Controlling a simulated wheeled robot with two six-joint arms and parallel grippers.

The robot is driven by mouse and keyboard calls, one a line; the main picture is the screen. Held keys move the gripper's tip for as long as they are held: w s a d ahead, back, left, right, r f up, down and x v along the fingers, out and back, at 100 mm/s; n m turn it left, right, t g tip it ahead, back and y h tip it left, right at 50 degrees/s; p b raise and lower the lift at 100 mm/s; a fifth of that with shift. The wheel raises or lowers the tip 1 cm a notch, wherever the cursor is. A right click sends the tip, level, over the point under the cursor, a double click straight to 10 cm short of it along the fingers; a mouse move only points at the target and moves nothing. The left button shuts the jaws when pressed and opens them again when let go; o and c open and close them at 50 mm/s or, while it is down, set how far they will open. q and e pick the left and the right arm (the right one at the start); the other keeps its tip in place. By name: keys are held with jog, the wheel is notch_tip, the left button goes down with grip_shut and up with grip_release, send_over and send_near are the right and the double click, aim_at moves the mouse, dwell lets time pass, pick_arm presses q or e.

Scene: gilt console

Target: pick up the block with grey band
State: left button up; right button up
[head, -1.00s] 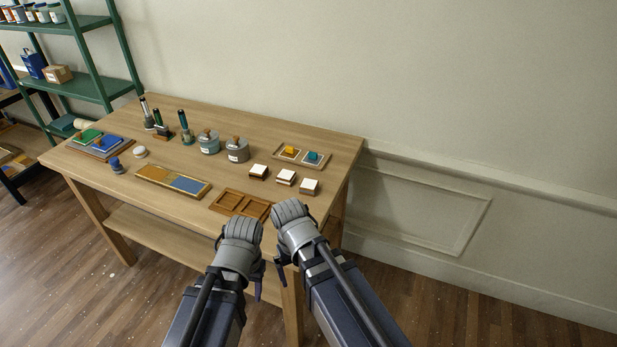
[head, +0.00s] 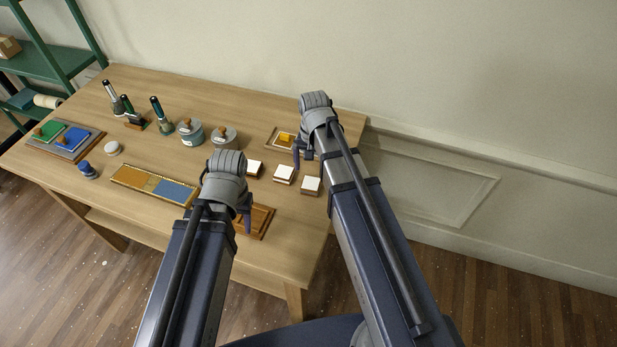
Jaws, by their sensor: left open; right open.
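Three small white-topped blocks stand in a row on the table: a left block (head: 254,169), a middle block (head: 284,174) and a right block (head: 311,186). Their side bands are too small to tell apart, so I cannot say which has the grey band. My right gripper (head: 302,156) is open and points down just behind the middle and right blocks, over the table's back right. My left gripper (head: 243,220) is open, in front of the left block and over the wooden tray. Both grippers are empty.
The wooden compartment tray (head: 263,217) is partly hidden by my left gripper. Two lidded jars (head: 191,133), (head: 224,140) stand behind the blocks. An orange-and-blue panel (head: 153,185) lies left.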

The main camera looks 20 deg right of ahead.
aim_at(311, 183)
jog(key=shift+s+f+b, duration=0.2)
jog(key=shift+f+b, duration=0.2)
jog(key=shift+b, duration=0.05)
pick_arm(q)
notch_tip(311, 183, down, 3)
jog(key=shift+r+b, duration=0.2)
jog(key=shift+b, duration=0.6)
pick_arm(e)
jog(key=shift+w+f, duration=0.1)
jog(key=shift+f, duration=0.75)
pick_arm(q)
jog(key=shift+s, duration=0.1)
jog(key=shift+f, duration=0.1)
pick_arm(e)
jog(key=shift+f, duration=0.1)
pick_arm(q)
notch_tip(311, 183, down, 5)
jog(key=b, duration=0.5)
jog(key=shift+f, duration=0.1)
pick_arm(e)
jog(key=f, duration=0.5)
jog(key=shift+w+a+f, duration=0.1)
jog(key=shift+w+a, duration=0.05)
jog(key=shift+a, duration=0.1)
jog(key=shift+c, duration=0.2)
jog(key=c, duration=1.3)
jog(key=shift+c, duration=0.2)
